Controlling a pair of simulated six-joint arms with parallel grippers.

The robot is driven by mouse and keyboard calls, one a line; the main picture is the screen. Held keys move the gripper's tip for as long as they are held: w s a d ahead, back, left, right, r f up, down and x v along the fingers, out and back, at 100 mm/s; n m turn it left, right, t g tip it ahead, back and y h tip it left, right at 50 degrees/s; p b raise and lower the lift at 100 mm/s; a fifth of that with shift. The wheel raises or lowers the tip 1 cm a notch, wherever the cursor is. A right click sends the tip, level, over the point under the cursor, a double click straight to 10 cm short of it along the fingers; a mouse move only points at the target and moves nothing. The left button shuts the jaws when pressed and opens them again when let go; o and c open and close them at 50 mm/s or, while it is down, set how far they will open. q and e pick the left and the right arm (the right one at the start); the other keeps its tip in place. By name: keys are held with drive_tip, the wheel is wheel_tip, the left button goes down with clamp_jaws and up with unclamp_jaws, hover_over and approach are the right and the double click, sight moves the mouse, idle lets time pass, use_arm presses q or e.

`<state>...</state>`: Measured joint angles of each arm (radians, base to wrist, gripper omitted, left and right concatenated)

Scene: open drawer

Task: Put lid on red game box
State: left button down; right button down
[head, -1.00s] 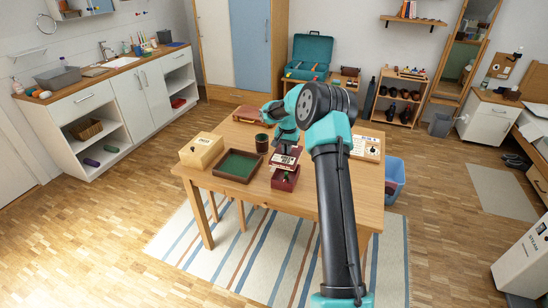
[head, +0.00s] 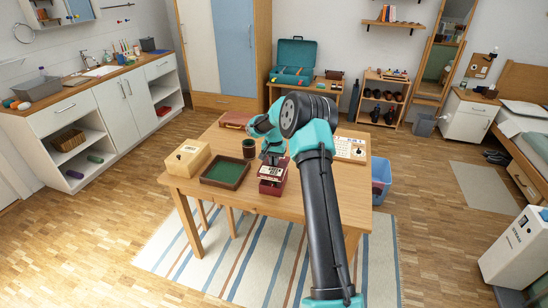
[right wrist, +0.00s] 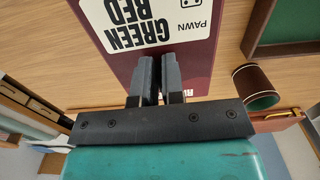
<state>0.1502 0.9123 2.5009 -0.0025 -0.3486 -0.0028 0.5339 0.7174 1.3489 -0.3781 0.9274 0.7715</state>
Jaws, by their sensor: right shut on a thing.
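My right gripper (head: 274,157) is shut on the dark red lid (head: 262,176), which has a white label (head: 271,169) on top. The lid is at the top of the red game box (head: 270,188), over its opening; I cannot tell whether it is fully seated. In the right wrist view the fingers (right wrist: 159,82) are closed at the lid (right wrist: 203,62), whose label reads "PAWN", "GREEN", "RED". The box's inside is hidden. My left gripper is not in view.
On the wooden table (head: 315,185), a green-lined tray (head: 225,171) and a pale wooden box (head: 187,159) stand left of the red box. A dark cup (head: 249,148) stands behind the tray. The front right tabletop is clear.

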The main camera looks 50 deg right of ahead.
drive_tip(key=shift+f, duration=1.4)
drive_tip(key=shift+f, duration=1.6)
idle(1.3)
drive_tip(key=c, duration=1.1)
unclamp_jaws()
drive_tip(key=shift+c, duration=0.2)
wheel_tip(320, 180, up, 18)
drive_tip(key=shift+f, duration=0.25)
drive_tip(key=shift+a+f, duration=0.1)
